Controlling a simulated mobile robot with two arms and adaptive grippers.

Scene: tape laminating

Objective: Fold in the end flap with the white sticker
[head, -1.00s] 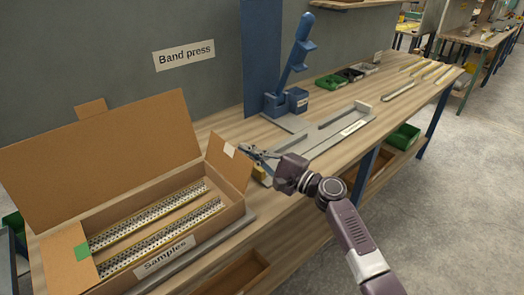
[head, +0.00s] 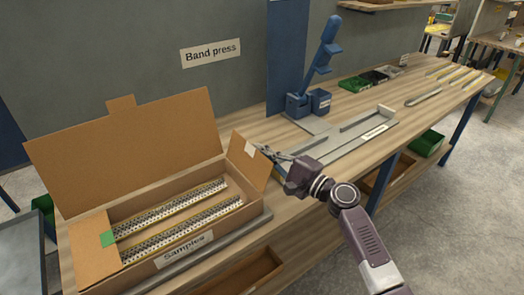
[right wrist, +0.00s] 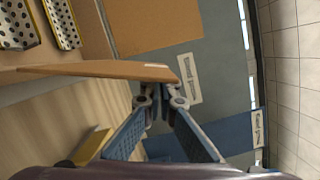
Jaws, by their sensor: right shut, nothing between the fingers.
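The open cardboard box (head: 185,250) stands at the left of the bench with its lid raised at the back. Its right end flap (head: 245,165) stands up and leans outward, with a white sticker (head: 250,149) near its top edge. The flap (right wrist: 100,70) shows nearly edge-on in the right wrist view. My right gripper (head: 265,151) is shut and empty, with its fingertips close beside the flap's outer side near the top. I cannot tell whether they touch it. The other end flap (head: 95,250), with a green sticker (head: 107,239), lies inward over the box's left end. My left gripper is out of view.
Perforated strips (head: 170,208) lie inside the box. A grey fixture (head: 340,145) and a blue band press (head: 300,102) stand to the right, near my right arm. Small bins (head: 355,83) sit farther back.

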